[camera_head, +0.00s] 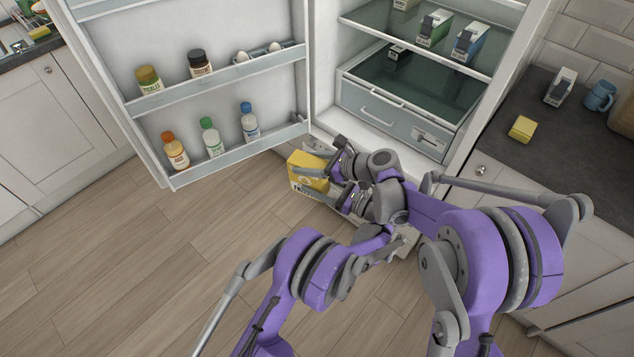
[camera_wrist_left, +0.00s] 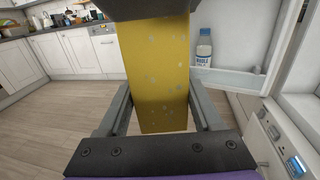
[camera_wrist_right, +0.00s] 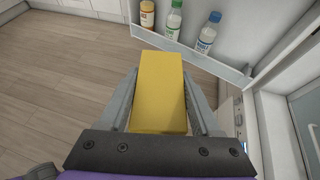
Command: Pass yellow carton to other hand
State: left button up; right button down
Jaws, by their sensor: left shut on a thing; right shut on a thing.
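The yellow carton (camera_head: 308,168) is held in the air in front of the open fridge, with a printed side facing me in the head view. My right gripper (camera_head: 333,160) is shut on it from the right. My left gripper (camera_head: 335,188) is also shut on it, just below the right one. In the left wrist view the carton (camera_wrist_left: 160,75) stands between the left fingers, with a dark part across its top end. In the right wrist view its plain yellow face (camera_wrist_right: 160,92) lies between the right fingers. The arms partly hide the carton's right side in the head view.
The open fridge door (camera_head: 217,80) holds several bottles and jars close behind the carton. Fridge shelves (camera_head: 385,40) hold cartons above a drawer (camera_head: 385,115). The right worktop (camera_head: 540,115) bears a yellow block (camera_head: 522,129), a blue mug (camera_head: 599,96) and a carton (camera_head: 561,87).

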grip_release()
jog(key=shift+s+a, duration=0.1)
jog(key=shift+a, duration=0.05)
